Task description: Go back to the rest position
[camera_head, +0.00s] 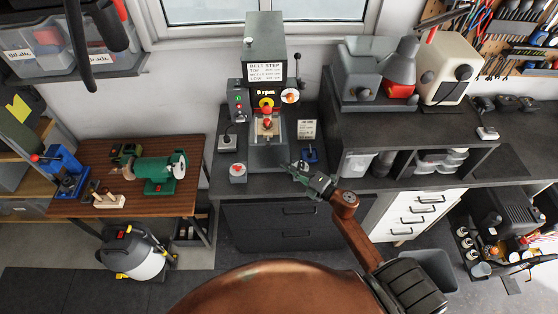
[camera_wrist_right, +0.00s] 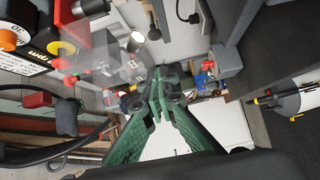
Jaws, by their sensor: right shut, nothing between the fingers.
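My right gripper (camera_head: 296,169) reaches in from the lower right in the head view, in front of the drill press (camera_head: 264,45) and near the front of the dark bench. Its fingers are shut with nothing between them. In the right wrist view its green fingers (camera_wrist_right: 160,98) come together at the tips. My left gripper does not show in either view.
The drill press has a guarded work area. A wooden table (camera_head: 120,208) with a green machine (camera_head: 155,168) stands left. Drawers (camera_head: 412,209) are on the right.

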